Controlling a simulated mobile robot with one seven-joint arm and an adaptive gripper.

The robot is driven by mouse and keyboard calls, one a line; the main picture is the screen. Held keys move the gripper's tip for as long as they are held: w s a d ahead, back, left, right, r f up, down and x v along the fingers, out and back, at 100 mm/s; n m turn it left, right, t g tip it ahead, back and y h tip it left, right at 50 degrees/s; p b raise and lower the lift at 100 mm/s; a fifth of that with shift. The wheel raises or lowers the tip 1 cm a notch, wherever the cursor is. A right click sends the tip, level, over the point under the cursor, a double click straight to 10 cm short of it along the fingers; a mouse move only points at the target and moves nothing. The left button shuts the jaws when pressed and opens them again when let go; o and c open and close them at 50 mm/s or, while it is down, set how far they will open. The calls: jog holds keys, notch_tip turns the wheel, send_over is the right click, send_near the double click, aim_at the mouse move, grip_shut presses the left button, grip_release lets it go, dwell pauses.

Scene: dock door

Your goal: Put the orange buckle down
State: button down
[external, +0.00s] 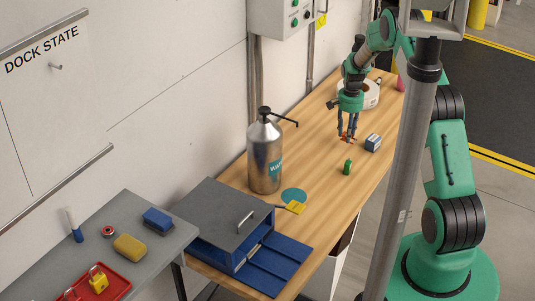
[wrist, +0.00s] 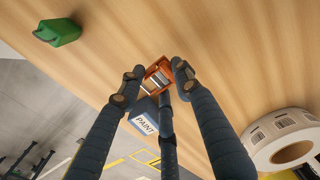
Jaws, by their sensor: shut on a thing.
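The orange buckle (wrist: 158,74) sits between the fingertips of my gripper (wrist: 156,78) in the wrist view, with its metal-coloured inner part showing. In the external view my gripper (external: 347,134) points down over the wooden table (external: 325,115), and the buckle (external: 346,139) is a small orange patch at its fingertips. My gripper is shut on the buckle. It is low over the table; I cannot tell whether the buckle touches the wood. The fingers hide part of it.
A blue and white box marked PAINT (wrist: 144,121) is close beside the buckle. A white ring-shaped thing (wrist: 288,140) lies behind. A steel pump bottle (external: 265,155) and a grey box (external: 222,222) stand left. Bare wood lies between.

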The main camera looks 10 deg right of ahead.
jog(key=shift+w+d+f+b, duration=0.15)
jog(key=shift+w+f+b, duration=0.1)
jog(key=shift+w, duration=1.95)
jog(key=shift+w+d+f+b, duration=0.1)
jog(key=shift+w+b, duration=0.15)
jog(key=shift+w, duration=1.9)
jog(key=shift+f+b, duration=0.4)
jog(key=shift+f, duration=1.4)
jog(key=shift+f, duration=0.1)
jog(key=c, duration=1.2)
grip_release()
notch_tip(320, 180, up, 12)
jog(key=shift+r+p, duration=0.1)
jog(key=shift+p, duration=0.9)
